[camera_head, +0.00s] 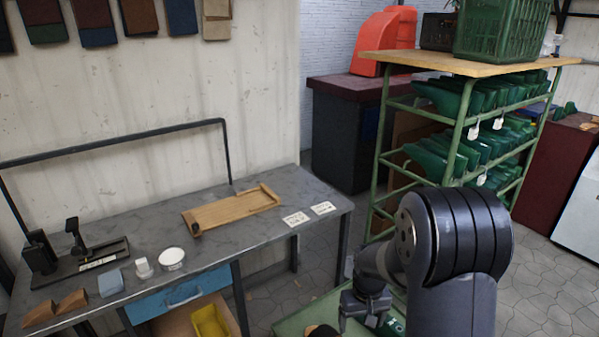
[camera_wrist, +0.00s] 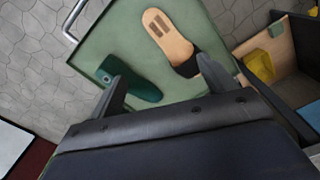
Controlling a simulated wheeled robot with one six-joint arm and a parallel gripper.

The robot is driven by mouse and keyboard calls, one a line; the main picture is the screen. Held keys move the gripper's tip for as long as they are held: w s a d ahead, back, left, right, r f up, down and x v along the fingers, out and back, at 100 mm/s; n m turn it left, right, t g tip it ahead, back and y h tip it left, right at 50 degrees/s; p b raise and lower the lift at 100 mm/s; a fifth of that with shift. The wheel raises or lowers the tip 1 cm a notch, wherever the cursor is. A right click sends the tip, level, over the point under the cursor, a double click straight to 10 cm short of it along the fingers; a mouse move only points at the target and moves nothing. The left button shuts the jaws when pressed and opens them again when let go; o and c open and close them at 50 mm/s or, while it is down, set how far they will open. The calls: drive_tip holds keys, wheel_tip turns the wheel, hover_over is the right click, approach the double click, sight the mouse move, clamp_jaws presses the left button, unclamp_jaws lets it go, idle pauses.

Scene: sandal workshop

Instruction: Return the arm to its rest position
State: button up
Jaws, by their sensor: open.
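My gripper (camera_head: 365,308) is at the bottom centre of the head view, at the end of my folded arm. It points down over a green top (camera_head: 295,322). In the wrist view its two fingers (camera_wrist: 163,78) are spread wide and hold nothing. Below them on the green top (camera_wrist: 130,35) lie a tan sole with a dark end (camera_wrist: 168,38) and a dark green shoe-last-like piece (camera_wrist: 138,88). The right finger overlaps part of the sole's dark end in the picture. The distance from the fingers to these pieces is hard to tell.
A grey workbench (camera_head: 240,218) at left bears a wooden tray (camera_head: 235,208), a white round tub (camera_head: 171,258) and a black press (camera_head: 75,262). A green rack (camera_head: 455,145) with several green lasts stands behind my arm. A metal handle (camera_wrist: 72,22) edges the green top.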

drive_tip(key=shift+s+r+m+p, duration=0.1)
drive_tip(key=shift+r+m+p, duration=0.4)
drive_tip(key=shift+r+p, duration=1.1)
drive_tip(key=shift+f+p, duration=0.2)
drive_tip(key=shift+p, duration=0.1)
drive_tip(key=shift+r, duration=0.15)
